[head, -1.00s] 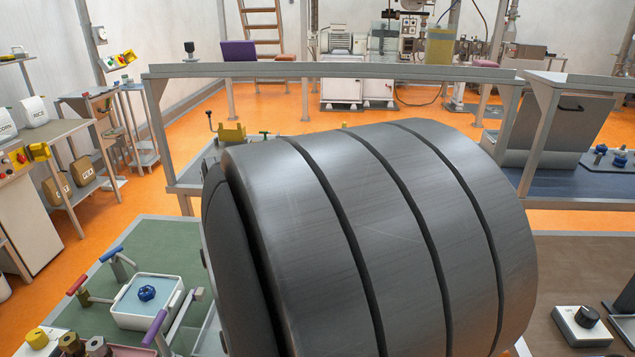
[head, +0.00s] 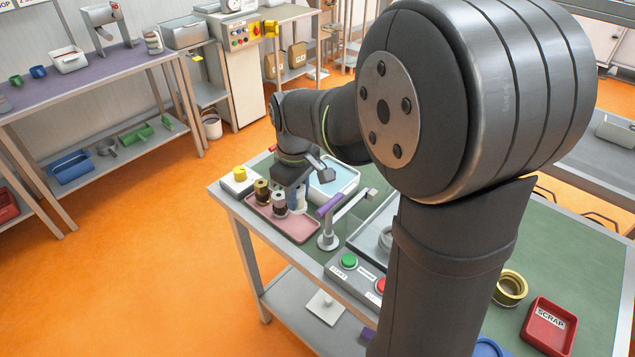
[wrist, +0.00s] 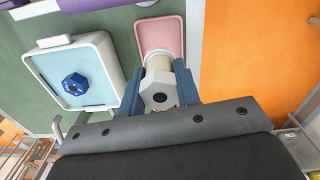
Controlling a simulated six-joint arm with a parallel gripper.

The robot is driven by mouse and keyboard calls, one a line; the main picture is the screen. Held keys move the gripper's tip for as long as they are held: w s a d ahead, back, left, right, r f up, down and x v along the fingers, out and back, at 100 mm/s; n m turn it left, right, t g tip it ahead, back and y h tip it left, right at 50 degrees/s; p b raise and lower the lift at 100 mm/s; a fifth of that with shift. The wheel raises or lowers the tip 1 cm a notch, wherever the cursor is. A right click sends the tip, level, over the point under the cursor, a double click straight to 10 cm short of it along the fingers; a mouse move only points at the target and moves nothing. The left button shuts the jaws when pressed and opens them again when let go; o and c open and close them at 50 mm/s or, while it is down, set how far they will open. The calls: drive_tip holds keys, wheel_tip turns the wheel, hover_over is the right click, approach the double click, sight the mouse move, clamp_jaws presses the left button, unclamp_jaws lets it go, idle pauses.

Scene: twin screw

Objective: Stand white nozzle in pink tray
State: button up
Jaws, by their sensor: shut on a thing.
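The white nozzle (wrist: 158,97) shows in the wrist view with its hexagonal head towards the camera. My gripper (wrist: 158,88) is shut on it, with a blue-grey finger on each side. The pink tray (wrist: 162,32) lies beyond the nozzle in the wrist view. In the head view my gripper (head: 292,198) points down over the right part of the pink tray (head: 288,228). The nozzle's lower end is hidden or too small there, so I cannot tell whether it touches the tray floor.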

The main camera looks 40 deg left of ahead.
drive_tip(key=shift+f, duration=2.35)
drive_tip(key=shift+f, duration=0.9)
drive_tip(key=o, duration=1.6)
drive_tip(key=shift+r, duration=3.55)
drive_tip(key=shift+f, duration=0.1)
